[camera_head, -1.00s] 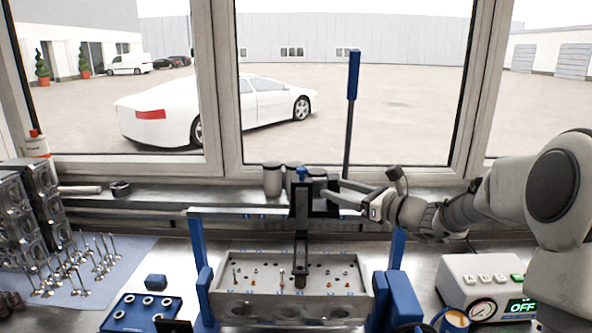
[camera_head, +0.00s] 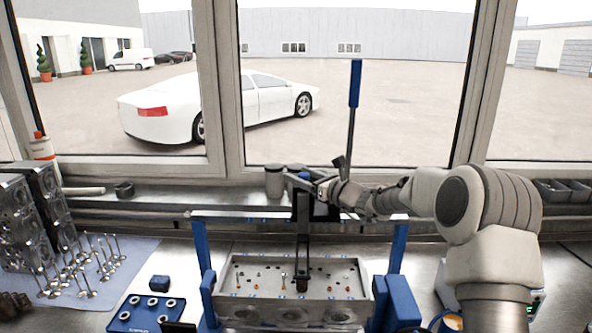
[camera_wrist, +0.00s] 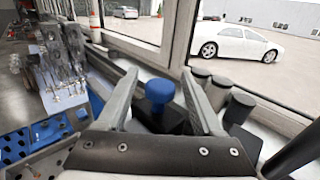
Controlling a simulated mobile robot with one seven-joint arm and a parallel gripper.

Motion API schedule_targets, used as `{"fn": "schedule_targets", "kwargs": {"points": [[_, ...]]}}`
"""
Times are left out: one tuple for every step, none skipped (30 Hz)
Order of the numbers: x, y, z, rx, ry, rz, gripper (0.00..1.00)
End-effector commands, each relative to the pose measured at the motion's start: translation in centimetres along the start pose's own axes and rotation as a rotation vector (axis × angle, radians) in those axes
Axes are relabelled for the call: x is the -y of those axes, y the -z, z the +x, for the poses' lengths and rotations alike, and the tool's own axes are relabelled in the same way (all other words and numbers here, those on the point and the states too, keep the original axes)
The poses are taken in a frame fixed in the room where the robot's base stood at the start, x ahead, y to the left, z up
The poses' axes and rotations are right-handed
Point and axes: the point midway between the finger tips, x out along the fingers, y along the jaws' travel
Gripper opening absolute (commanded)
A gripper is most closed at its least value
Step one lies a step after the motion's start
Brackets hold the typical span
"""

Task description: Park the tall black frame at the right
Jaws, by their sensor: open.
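The tall black frame (camera_head: 302,232) stands upright on the cross rail (camera_head: 240,214), near the middle, with its lower arm reaching down over the engine head (camera_head: 250,278). A blue knob (camera_head: 304,176) tops the frame; it also shows in the wrist view (camera_wrist: 160,91). My gripper (camera_head: 318,182) comes in from the right at the top of the frame. In the wrist view my open gripper (camera_wrist: 160,80) has one finger on each side of the blue knob, with gaps visible, and the fingers do not close on it.
A tall lever with a blue handle (camera_head: 355,84) rises behind my gripper. Grey canisters (camera_head: 274,181) stand on the sill beside the frame. Blue rail posts (camera_head: 202,262) flank the head. Valves (camera_head: 88,270) and a blue tray (camera_head: 145,313) lie at left.

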Motion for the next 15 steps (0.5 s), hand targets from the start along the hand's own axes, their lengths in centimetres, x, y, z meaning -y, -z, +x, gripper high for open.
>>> {"fn": "schedule_targets", "kwargs": {"points": [[0.0,-0.1,0.7,0.0,-0.001,0.001,0.68],[0.0,-0.1,0.9,0.001,-0.001,0.0,0.68],[0.0,-0.1,1.3,0.001,-0.001,0.001,0.68],[0.0,-0.1,1.5,0.0,-0.001,0.001,0.68],[0.0,-0.1,1.7,0.0,-0.001,0.001,0.68],[0.0,0.0,1.8,0.0,0.0,0.001,0.68],[0.0,0.0,1.9,0.0,0.0,0.001,0.68],[0.0,0.0,2.0,-0.001,0.001,0.001,0.68],[0.0,0.0,2.0,-0.001,0.001,0.001,0.68],[0.0,0.0,2.1,-0.001,0.001,0.001,0.68],[0.0,0.0,2.1,-0.001,0.001,0.0,0.68],[0.0,0.1,2.1,-0.001,0.001,0.0,0.68],[0.0,0.1,2.1,0.0,0.001,0.0,0.68],[0.0,0.1,2.1,-0.001,0.001,0.0,0.68],[0.0,0.0,2.1,0.0,0.001,0.0,0.68]]}}
